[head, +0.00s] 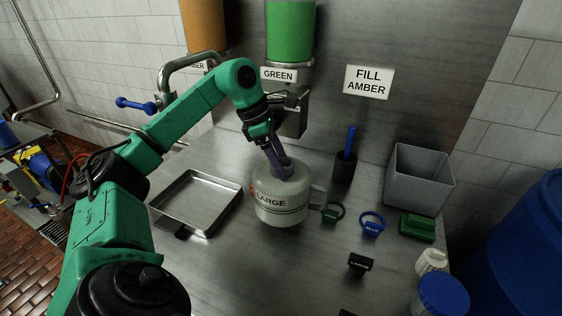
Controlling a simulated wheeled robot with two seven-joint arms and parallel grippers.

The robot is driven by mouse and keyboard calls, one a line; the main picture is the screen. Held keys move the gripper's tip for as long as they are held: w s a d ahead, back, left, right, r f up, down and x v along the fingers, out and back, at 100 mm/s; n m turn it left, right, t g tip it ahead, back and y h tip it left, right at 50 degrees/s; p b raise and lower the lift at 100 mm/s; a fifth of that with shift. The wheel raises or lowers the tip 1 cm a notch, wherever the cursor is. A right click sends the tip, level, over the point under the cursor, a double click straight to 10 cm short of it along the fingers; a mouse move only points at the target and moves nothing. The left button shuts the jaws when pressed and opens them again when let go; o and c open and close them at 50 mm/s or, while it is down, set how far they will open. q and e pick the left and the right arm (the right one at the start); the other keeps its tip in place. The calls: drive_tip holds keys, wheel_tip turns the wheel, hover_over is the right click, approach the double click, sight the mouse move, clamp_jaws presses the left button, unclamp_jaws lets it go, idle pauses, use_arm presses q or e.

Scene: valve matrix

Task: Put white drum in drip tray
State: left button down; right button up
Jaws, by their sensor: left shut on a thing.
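The white drum (281,204), marked "LARGE", is upright on or just above the steel counter; I cannot tell which. My left gripper (284,170) points down at the drum's top and is shut on it. The gripper hides part of the drum's top. The drip tray (199,228), a shallow metal pan, lies to the left of the drum and shows empty. A small gap of counter separates them. My right gripper is not in view.
A green tag (333,213), a blue tag (371,224) and a black "LARGE" tag (360,264) lie right of the drum. A grey bin (419,180), green block (417,228) and black cup (344,168) stand farther right. Green (291,30) and amber (203,25) tanks hang behind.

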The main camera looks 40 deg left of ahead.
use_arm(q)
drive_tip(key=shift+w+f, duration=0.15)
drive_tip(key=shift+f, duration=1.55)
unclamp_jaws()
drive_tip(key=shift+f, duration=0.15)
